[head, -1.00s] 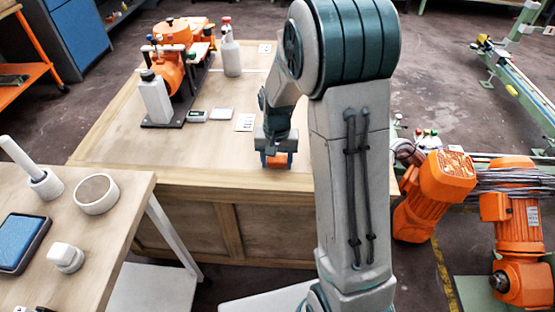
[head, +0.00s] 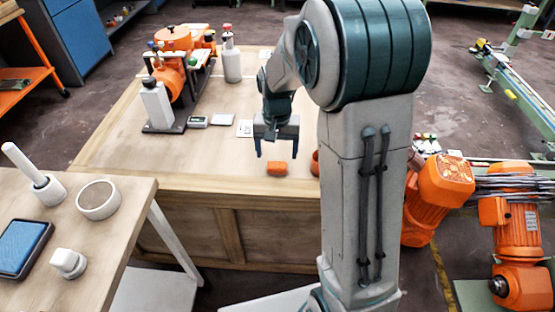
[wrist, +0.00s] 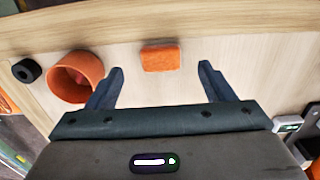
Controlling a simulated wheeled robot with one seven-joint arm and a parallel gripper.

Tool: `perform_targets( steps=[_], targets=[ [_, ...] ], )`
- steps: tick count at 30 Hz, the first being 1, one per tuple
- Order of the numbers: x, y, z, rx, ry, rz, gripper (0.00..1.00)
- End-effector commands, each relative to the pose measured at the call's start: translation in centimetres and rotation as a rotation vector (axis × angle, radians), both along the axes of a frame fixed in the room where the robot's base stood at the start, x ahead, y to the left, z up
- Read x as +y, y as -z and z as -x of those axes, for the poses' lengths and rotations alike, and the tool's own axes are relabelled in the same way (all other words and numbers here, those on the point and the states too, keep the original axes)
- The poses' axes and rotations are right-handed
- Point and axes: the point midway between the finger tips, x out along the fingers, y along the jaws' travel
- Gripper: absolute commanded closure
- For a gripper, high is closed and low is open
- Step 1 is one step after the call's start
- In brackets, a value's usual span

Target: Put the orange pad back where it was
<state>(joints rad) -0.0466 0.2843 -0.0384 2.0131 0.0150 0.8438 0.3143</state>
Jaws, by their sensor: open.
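The orange pad (head: 277,169) lies on the wooden table near its front edge. It also shows in the wrist view (wrist: 161,56) as a small orange block, beyond and between my fingertips. My gripper (head: 277,152) is open and empty, raised above and behind the pad. In the wrist view the two fingers of my gripper (wrist: 161,72) stand wide apart, with the pad clear of both.
An orange cup (wrist: 78,76) stands beside the pad, mostly hidden by my arm in the head view. A black ring (wrist: 27,70) lies near it. White bottles (head: 156,104) and orange machinery stand at the back left. The table's front left is clear.

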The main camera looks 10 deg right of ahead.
Motion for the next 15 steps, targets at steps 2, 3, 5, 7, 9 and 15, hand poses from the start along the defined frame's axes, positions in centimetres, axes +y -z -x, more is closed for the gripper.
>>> perform_targets(
  steps=[2,3,5,7,9,15],
  targets=[
    [0.0,-1.9,-0.1,-0.004,0.000,0.000,0.25],
    [0.0,-2.6,0.0,-0.003,0.000,0.000,0.25],
    [0.0,-3.5,-0.1,-0.003,0.000,0.000,0.25],
    [0.0,-4.3,0.0,-0.002,0.000,0.001,0.25],
    [0.0,-4.9,0.0,0.000,0.000,0.000,0.25],
    [-0.1,-6.6,2.0,-0.020,-0.030,-0.003,0.25]
  ],
)
